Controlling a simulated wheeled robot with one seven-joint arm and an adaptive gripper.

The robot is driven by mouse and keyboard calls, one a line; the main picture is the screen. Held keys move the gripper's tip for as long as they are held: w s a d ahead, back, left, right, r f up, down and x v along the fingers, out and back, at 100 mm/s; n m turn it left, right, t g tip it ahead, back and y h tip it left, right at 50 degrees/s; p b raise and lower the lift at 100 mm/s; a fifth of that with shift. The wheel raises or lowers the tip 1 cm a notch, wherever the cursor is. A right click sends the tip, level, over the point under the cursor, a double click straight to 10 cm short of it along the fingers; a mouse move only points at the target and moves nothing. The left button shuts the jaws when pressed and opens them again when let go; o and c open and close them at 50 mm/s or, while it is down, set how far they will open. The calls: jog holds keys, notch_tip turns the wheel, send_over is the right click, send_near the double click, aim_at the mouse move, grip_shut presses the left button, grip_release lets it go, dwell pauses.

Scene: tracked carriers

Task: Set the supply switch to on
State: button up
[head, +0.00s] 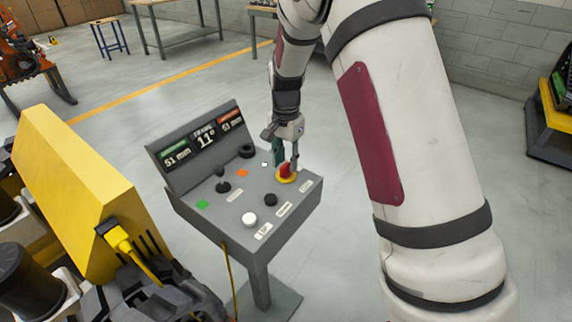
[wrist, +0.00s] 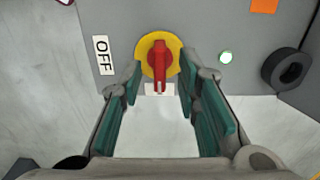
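The supply switch is a red rotary handle (wrist: 161,60) on a round yellow plate (wrist: 144,48), set in the grey console's top. In the wrist view its narrow end points down, toward a small white label (wrist: 152,89) that it partly covers. My gripper (wrist: 161,88) is open, with one green-padded finger on each side of the handle's lower end. I cannot tell whether the fingers touch it. In the head view my gripper (head: 288,153) is right above the red handle (head: 286,170) at the console's far right corner.
The grey console (head: 228,213) also carries a joystick (head: 223,181), black knobs, a white button (head: 249,219) and a display panel (head: 203,140). A small round lamp (wrist: 226,57) glows whitish beside the switch. A yellow machine (head: 77,190) stands close on the left.

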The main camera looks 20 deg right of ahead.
aim_at(286, 164)
notch_tip(286, 164, up, 10)
dwell(0.3)
jog(key=shift+f, duration=0.1)
jog(key=s+r+n+t, duration=0.1)
jog(key=s+r+n, duration=0.2)
jog(key=s+r, duration=0.4)
jog(key=s+r+n+t, duration=0.1)
jog(key=s+r+n, duration=0.2)
jog(key=s+r, duration=0.5)
jog(key=s+f+n+t, duration=0.2)
jog(key=s+f+n, duration=0.1)
jog(key=s, duration=1.4)
jog(key=shift+s+d+f+n+t, duration=0.2)
jog(key=shift+d+n+t, duration=0.15)
jog(key=shift+n, duration=0.55)
